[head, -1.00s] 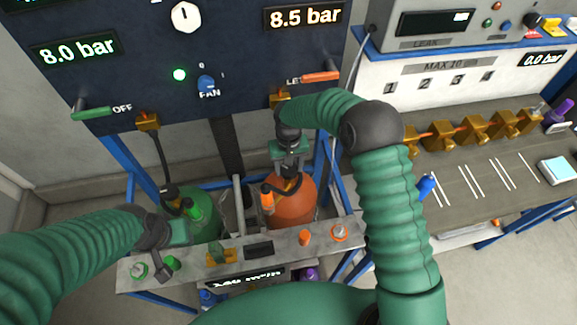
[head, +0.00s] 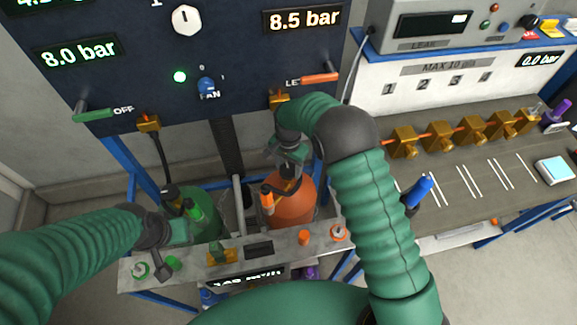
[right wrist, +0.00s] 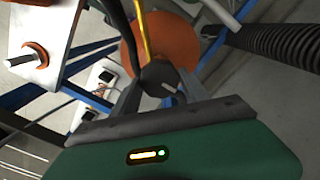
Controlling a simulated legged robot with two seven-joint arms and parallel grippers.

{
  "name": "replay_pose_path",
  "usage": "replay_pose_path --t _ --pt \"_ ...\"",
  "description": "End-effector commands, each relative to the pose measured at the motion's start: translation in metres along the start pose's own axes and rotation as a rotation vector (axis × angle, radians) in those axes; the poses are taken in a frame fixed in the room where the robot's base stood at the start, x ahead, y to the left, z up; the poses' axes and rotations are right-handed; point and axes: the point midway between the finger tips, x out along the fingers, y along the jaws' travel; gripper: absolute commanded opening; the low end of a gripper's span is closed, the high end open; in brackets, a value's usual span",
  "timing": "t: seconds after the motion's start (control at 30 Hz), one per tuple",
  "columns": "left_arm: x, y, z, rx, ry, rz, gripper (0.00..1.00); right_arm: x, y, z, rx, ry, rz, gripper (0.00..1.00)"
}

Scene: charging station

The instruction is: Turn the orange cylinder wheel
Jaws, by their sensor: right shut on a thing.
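The orange cylinder (head: 295,203) stands behind the grey shelf, below the panel; it also shows in the right wrist view (right wrist: 178,35). My right gripper (head: 288,168) is over the cylinder's top. In the right wrist view its fingers are shut around a dark round part at the cylinder's top, the orange cylinder wheel (right wrist: 158,75). In the head view the gripper hides most of the wheel. My left gripper (head: 182,233) is low beside the green cylinder (head: 201,215); its fingertips do not show clearly.
The grey shelf (head: 285,248) with small caps and fittings runs in front of the cylinders. The panel (head: 235,50) with gauges and levers rises behind. A bench with brass valves (head: 440,136) and a blue-handled tool (head: 419,189) is at the right.

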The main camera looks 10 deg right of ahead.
Motion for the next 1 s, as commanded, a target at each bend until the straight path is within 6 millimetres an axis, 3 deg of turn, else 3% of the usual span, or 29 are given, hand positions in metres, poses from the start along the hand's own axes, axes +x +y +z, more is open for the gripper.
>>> replay_pose_path --t 0.6,0.63,0.8,1.0 --pt "-0.001 0.0 -0.0002 0.0 0.0 0.0 0.36 -0.0016 -0.0022 -0.0014 0.048 0.004 -0.007 0.12" --pt "-0.001 0.0 -0.0002 0.0 0.0 0.0 0.36 -0.0016 -0.0022 -0.0014 0.048 0.004 -0.007 0.54" --pt "-0.001 0.0 -0.0002 0.0 0.0 0.0 0.36 -0.0011 -0.0015 -0.0009 0.047 0.003 -0.005 0.75" --pt "-0.0009 0.0 -0.0002 0.0 0.0 0.0 0.36 -0.0006 -0.0006 -0.0002 0.046 0.002 -0.002 0.75"
